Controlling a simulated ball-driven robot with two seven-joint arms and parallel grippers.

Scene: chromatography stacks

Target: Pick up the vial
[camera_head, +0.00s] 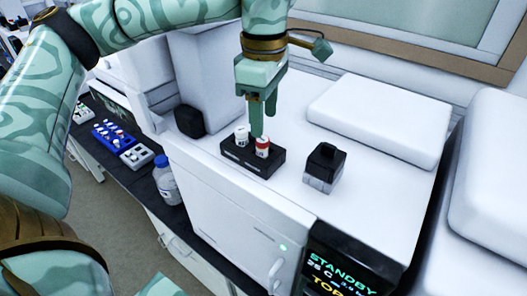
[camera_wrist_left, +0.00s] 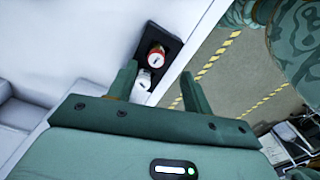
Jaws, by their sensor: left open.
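A black rack (camera_head: 235,158) on top of the white instrument holds two short vials. One is a white-capped vial (camera_head: 241,135) on the left; the other is a red-and-white vial (camera_head: 262,146) on the right. My left gripper (camera_head: 262,118) points down over the rack, and one finger overlaps the red-and-white vial in the head view. In the left wrist view the open gripper (camera_wrist_left: 157,80) has the white-capped vial (camera_wrist_left: 143,79) between its fingers, with the red-and-white vial (camera_wrist_left: 156,56) farther off. I cannot tell whether the fingers touch either vial. My right gripper is not in view.
A black-topped block (camera_head: 325,167) stands right of the rack. A raised white panel (camera_head: 380,112) lies behind it. Below on the left are a blue-capped bottle (camera_head: 167,182) and a blue rack (camera_head: 113,136). The instrument's front edge is close to the black rack.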

